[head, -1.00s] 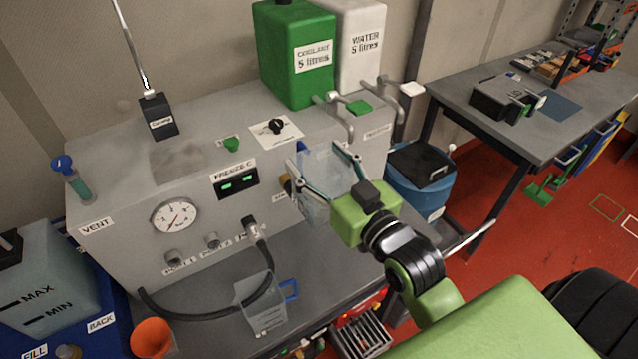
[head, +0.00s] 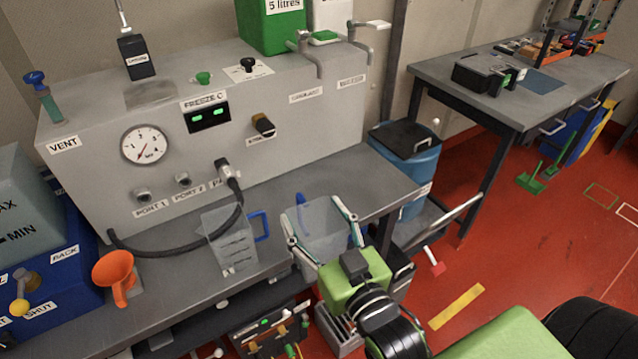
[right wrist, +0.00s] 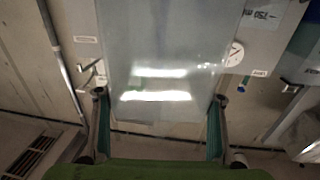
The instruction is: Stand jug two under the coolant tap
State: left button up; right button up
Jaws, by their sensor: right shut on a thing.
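My right gripper (head: 312,208) is shut on a clear jug (head: 325,235) with a blue handle, fingers along its sides. The jug is upright or nearly so at the bench's front edge; I cannot tell whether it touches the bench. It fills the middle of the right wrist view (right wrist: 165,60). A second clear jug (head: 228,245) with a blue handle stands on the bench to its left. No jug number is readable. The coolant tap (head: 304,45) sticks out from the console top, behind and above the held jug. My left gripper is out of view.
The grey console (head: 300,125) stands at the back of the bench (head: 365,175). A black hose (head: 170,250) curves behind the standing jug. An orange funnel (head: 116,272) is at left. The water tap (head: 365,32) is right of the coolant tap. Bench below the taps is clear.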

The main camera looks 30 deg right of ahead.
aim_at(323, 173)
jog(key=j, duration=0.55)
jog(key=k+j+z, duration=0.15)
jog(key=j, duration=0.95)
jog(key=k+j+z, duration=0.1)
jog(key=j, duration=0.45)
jog(key=i+j+z, duration=0.1)
jog(key=i, duration=0.15)
jog(key=i+l, duration=0.45)
jog(key=i+u, duration=0.05)
jog(key=i, duration=0.05)
